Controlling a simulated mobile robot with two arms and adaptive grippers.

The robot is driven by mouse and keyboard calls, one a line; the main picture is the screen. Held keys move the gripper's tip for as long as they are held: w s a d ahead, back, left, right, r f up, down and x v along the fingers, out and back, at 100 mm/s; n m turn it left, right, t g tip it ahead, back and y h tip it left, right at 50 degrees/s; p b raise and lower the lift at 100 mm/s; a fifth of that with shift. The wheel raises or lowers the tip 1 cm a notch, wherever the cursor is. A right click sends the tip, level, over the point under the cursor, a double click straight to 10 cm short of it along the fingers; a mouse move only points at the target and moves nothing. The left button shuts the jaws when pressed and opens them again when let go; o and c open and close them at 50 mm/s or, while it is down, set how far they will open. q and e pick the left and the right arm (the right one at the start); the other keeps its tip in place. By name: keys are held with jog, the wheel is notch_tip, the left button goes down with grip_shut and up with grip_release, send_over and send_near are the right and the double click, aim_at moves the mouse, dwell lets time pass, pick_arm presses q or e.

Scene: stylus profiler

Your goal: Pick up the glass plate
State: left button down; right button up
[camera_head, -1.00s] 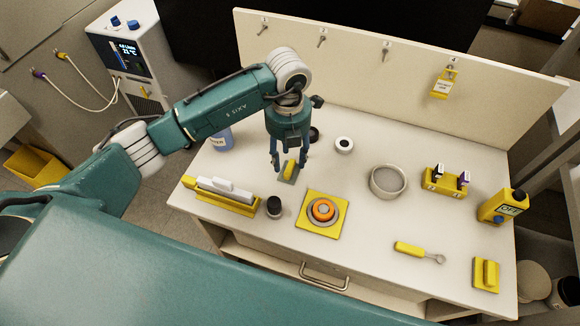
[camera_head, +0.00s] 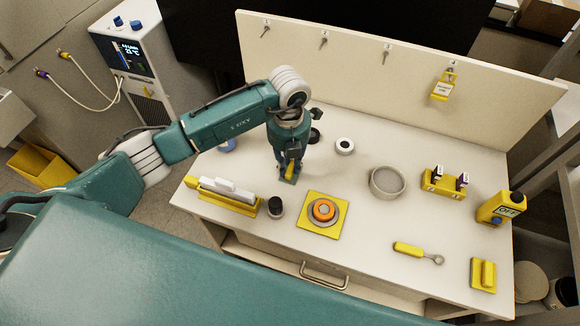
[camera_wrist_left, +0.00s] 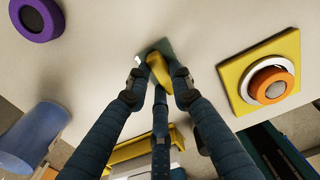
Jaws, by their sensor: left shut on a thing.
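The glass plate (camera_head: 288,179) is a small grey-green plate with a yellow block grip on top. My left gripper (camera_wrist_left: 164,76) points down and is shut on the yellow grip. I cannot tell whether the plate touches the bench. My right gripper is not in view.
A yellow pad with an orange-topped round part (camera_head: 323,211) lies right of the plate. A black-capped jar (camera_head: 276,206) and a yellow rack (camera_head: 222,198) stand in front. A round grey dish (camera_head: 387,181) sits farther right. Bare bench lies between the pad and the dish.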

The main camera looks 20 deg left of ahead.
pick_arm(q)
jog(key=shift+r, duration=0.4)
notch_tip(320, 180, up, 14)
jog(key=b, duration=0.3)
notch_tip(320, 180, up, 5)
send_over(289, 166)
jog(key=shift+s+r, duration=0.15)
